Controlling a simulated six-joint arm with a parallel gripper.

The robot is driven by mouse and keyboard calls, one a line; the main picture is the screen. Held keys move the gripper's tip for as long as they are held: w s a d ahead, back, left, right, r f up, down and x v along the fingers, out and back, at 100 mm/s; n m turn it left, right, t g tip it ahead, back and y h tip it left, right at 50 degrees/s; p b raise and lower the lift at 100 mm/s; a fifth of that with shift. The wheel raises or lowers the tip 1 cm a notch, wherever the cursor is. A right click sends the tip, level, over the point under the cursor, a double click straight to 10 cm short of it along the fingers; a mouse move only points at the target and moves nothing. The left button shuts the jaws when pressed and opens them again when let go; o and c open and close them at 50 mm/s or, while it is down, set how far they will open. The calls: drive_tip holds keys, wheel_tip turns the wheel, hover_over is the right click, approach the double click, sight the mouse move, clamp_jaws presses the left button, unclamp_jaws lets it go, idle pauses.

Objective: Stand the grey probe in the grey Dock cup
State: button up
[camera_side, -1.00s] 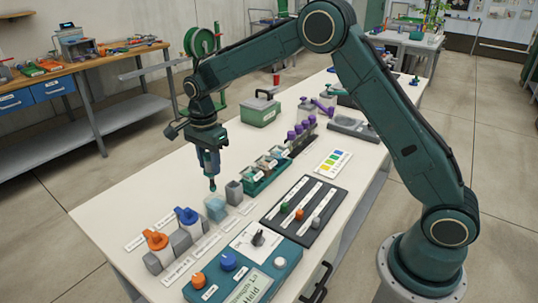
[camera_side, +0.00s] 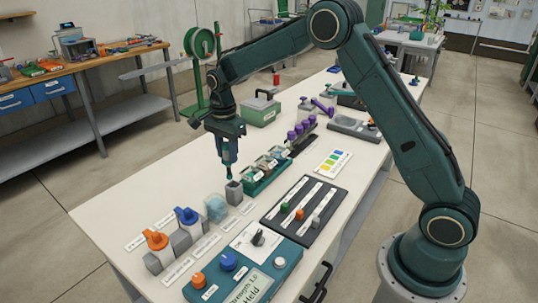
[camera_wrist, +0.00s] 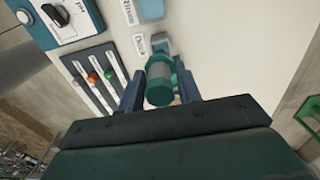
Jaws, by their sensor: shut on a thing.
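My gripper (camera_side: 228,156) points down, shut on the probe (camera_wrist: 160,82). In the wrist view the probe is a grey-and-teal cylinder between the two fingers. In the side view its dark green tip (camera_side: 229,178) points down, close above the grey Dock cup (camera_side: 234,193). The probe looks upright. Whether the tip is over the opening or just inside the rim, I cannot tell. In the wrist view the probe and gripper mostly hide the cup, beside the Dock label (camera_wrist: 139,45).
A pale blue clear cup (camera_side: 215,208) stands just left of the Dock cup. A green rack of bottles (camera_side: 265,172) stands close to the right. A black slider panel (camera_side: 304,214) and a blue control box (camera_side: 243,268) lie in front. White tabletop is free behind the cups.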

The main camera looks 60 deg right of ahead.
drive_tip(key=shift+d, duration=0.65)
drive_tip(key=shift+f, duration=0.15)
hover_over(234, 193)
drive_tip(key=w+d, duration=0.2)
wheel_tip(234, 193, down, 8)
drive_tip(key=shift+f, duration=0.15)
idle(0.4)
drive_tip(key=o, duration=1.1)
